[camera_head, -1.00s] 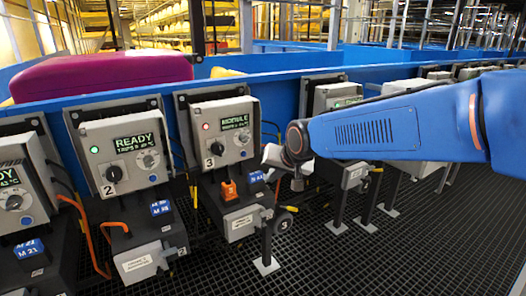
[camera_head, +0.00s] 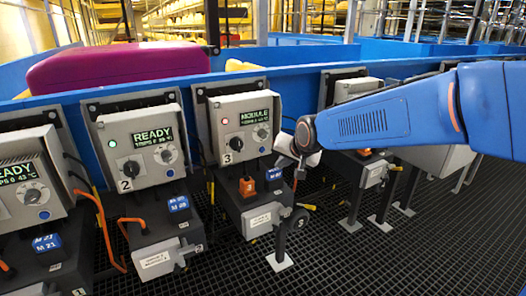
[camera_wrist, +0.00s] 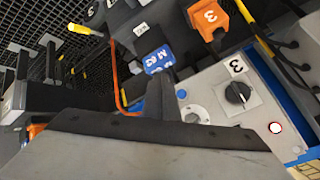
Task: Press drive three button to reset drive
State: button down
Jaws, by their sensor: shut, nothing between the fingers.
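The drive three unit (camera_head: 235,112) is a grey box marked 3 with a lit display reading a word like MODULE, a red-lit lamp, a black knob and a silver dial. A small blue button (camera_head: 262,150) sits under the dial; it also shows in the wrist view (camera_wrist: 182,94). My gripper (camera_head: 300,172) is shut and empty, to the right of the drive three box in the head view. In the wrist view my gripper (camera_wrist: 166,84) appears in front of the unit, close to the blue button in the picture. Whether it touches anything cannot be told.
The drive two unit (camera_head: 125,130) reads READY with a green lamp. An orange connector (camera_head: 247,186) and a grey lower box (camera_head: 262,220) sit below drive three. Blue conveyor side panels (camera_head: 285,85) run behind the units. Black grid floor (camera_head: 330,265) lies in front.

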jog(key=shift+w+a, duration=0.75)
jog(key=shift+w, duration=0.35)
jog(key=shift+w+a, duration=0.8)
jog(key=shift+w, duration=0.35)
jog(key=shift+w+a, duration=0.75)
jog(key=shift+w, duration=0.35)
jog(key=shift+w+a, duration=0.45)
jog(key=shift+w, duration=0.25)
dwell(0.4)
jog(key=shift+s, duration=0.1)
jog(key=shift+s+d, duration=0.45)
jog(key=shift+s, duration=0.15)
dwell(0.4)
jog(key=shift+s+d, duration=0.7)
jog(key=shift+s, duration=0.35)
jog(key=shift+s+d, duration=0.7)
jog(key=shift+s, duration=0.35)
jog(key=shift+d, duration=0.1)
